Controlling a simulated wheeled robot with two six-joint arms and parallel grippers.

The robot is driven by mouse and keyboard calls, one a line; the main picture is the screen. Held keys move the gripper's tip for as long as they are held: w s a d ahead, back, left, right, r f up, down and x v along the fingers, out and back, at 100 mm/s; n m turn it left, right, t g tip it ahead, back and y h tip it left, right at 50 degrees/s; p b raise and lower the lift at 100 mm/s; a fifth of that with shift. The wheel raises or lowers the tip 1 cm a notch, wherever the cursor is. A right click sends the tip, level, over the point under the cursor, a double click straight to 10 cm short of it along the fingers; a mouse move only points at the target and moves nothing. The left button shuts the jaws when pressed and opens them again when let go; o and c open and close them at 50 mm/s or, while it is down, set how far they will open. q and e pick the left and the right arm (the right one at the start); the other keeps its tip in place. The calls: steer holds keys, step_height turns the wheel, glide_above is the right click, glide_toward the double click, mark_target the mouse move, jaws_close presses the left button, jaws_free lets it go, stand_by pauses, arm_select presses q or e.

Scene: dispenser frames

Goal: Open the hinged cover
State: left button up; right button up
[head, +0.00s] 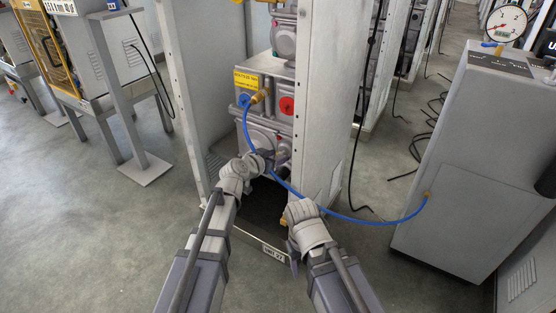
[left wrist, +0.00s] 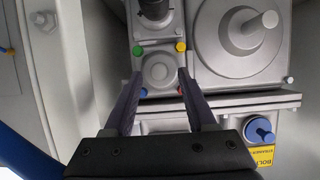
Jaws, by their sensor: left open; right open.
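In the left wrist view, a small grey square plate with a round raised centre (left wrist: 159,71) sits on the unit, with coloured dots at its corners. I cannot tell for certain that it is the hinged cover. My left gripper (left wrist: 158,88) is open, its two dark fingers at the left and right of this plate; contact is not clear. In the head view, my left gripper (head: 264,156) is at the front of the grey unit (head: 264,134) inside the frame. My right gripper (head: 291,244) is lower, by the frame's front; its fingers are mostly hidden.
Tall white frame posts (head: 321,110) stand at both sides of the unit. A blue hose (head: 350,219) runs from the unit past my grippers to a grey cabinet (head: 470,165) at right. A large round flange (left wrist: 237,35) and a blue knob (left wrist: 260,130) are near the left gripper.

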arm_select(q)
steer(key=shift+w+d+f, duration=0.2)
steer(key=shift+w+d, duration=0.05)
steer(key=shift+w, duration=0.15)
jaws_close()
stand_by(1.2)
